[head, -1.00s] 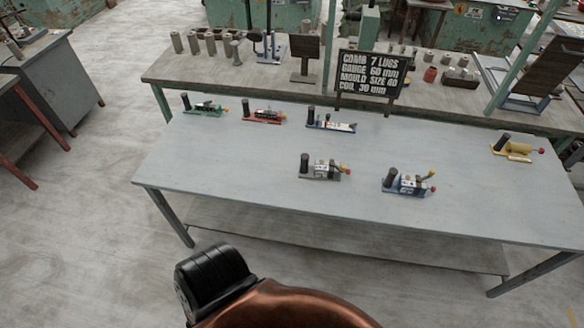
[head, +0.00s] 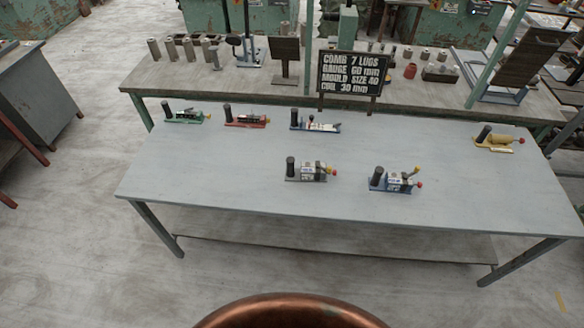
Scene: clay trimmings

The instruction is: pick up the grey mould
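The grey mould (head: 310,172) sits on the near middle part of the grey table (head: 230,175) in the head view. It has a grey base, a black upright cylinder at its left end, a pale block with dark marks, and a small red tip at its right end. Nothing covers it. Neither of my grippers shows in the head view, so I cannot see whether they hold anything.
On the same table are a blue mould (head: 396,181), a green one (head: 186,117), a red one (head: 246,121), a blue-and-white one (head: 314,126) and a yellow one (head: 497,141). A black sign (head: 352,75) stands behind. Bare tabletop surrounds the grey mould.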

